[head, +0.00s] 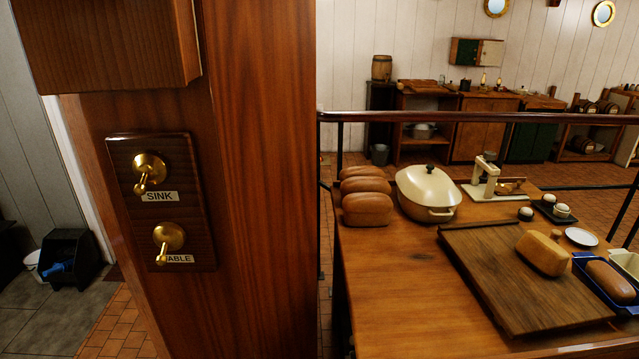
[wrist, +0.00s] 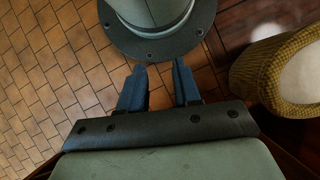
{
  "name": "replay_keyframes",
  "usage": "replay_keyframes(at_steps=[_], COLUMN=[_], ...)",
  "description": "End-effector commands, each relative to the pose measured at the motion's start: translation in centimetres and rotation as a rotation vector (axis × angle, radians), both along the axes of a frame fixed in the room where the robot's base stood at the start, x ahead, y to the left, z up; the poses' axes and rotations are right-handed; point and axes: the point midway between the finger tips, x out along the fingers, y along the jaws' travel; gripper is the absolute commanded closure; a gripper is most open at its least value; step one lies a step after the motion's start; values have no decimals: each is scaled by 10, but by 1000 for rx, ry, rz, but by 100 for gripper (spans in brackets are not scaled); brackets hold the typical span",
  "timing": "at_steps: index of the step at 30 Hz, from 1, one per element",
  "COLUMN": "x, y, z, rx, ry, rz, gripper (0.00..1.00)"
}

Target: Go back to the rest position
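My gripper (wrist: 159,84) shows in the wrist view with its two blue fingers apart and nothing between them. It points down over the tiled floor (wrist: 50,75), close to a round grey flange at the top of the picture that looks like part of my own body. My gripper and arm do not show in the head view.
In the wrist view a wicker container (wrist: 252,75) with a pale top stands at right. In the head view a wooden post (head: 262,180) carries a two-lever panel (head: 160,205). The table (head: 385,290) at right holds loaves (head: 367,209), a tureen (head: 427,190) and a cutting board (head: 500,280).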

Motion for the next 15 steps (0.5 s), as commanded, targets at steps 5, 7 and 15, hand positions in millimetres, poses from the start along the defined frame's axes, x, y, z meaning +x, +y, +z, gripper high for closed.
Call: replay_keyframes(at_steps=[5, 7, 15], x=[-16, -21, -24], y=[30, 40, 62], z=[-8, -10, -12], rx=[9, 10, 9], ry=[38, 49, 59], rz=[116, 157, 264], gripper=[68, 68, 68])
